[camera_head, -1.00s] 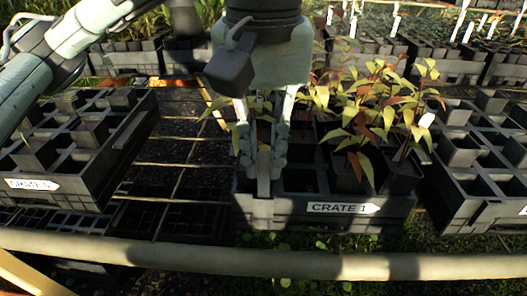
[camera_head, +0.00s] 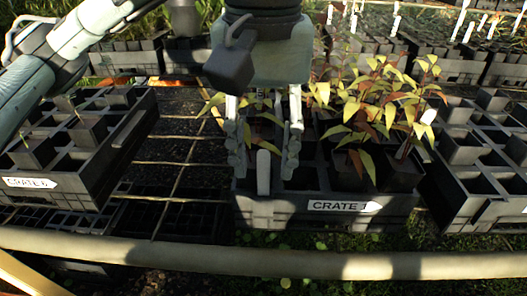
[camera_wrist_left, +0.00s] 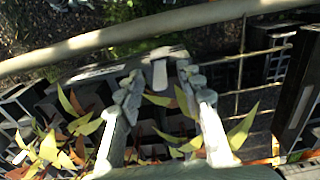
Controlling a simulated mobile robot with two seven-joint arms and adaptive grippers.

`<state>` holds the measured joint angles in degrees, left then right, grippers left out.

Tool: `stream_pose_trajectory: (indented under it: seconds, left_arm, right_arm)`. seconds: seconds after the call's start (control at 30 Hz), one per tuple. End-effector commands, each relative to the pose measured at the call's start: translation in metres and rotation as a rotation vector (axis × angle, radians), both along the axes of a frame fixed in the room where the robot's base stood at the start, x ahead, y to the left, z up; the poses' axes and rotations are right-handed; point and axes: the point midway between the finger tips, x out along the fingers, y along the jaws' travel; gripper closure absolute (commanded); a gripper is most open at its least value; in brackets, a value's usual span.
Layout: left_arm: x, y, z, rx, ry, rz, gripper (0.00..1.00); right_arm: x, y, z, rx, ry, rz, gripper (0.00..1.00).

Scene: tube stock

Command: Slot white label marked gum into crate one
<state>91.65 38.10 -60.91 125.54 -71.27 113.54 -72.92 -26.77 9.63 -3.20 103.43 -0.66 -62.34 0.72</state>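Crate one (camera_head: 290,213) is a black crate with a "CRATE 1" plate on its front, at the centre of the head view. The white label (camera_head: 263,178) stands upright at the crate's front left compartment. Any marking on it cannot be read. My left gripper (camera_head: 263,166) is open, with one finger on each side of the label and gaps between. The label also shows between the spread fingers in the left wrist view (camera_wrist_left: 160,74). Its lower end is hidden. My right gripper is not in view.
Leafy seedlings (camera_head: 370,110) fill the crate's right and back, with another white label (camera_head: 428,116) among them. Another crate (camera_head: 470,190) stands close on the right. A pale rail (camera_head: 200,252) runs in front.

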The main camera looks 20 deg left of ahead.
Motion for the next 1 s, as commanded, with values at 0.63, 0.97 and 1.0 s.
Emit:
stream_pose_trajectory:
  seconds: [0.63, 0.97, 1.0]
  left_arm:
    - [0.0, -0.001, 0.073, 0.0, -0.007, 0.003, 0.63]
    - [-0.002, -0.001, 0.116, 0.0, -0.001, 0.001, 0.63]
    - [-0.002, -0.001, 0.118, 0.0, 0.0, 0.001, 0.63]
  right_arm:
    - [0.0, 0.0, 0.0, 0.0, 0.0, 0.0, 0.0]
    - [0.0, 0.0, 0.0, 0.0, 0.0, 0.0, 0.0]
    - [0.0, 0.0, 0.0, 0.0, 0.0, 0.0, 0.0]
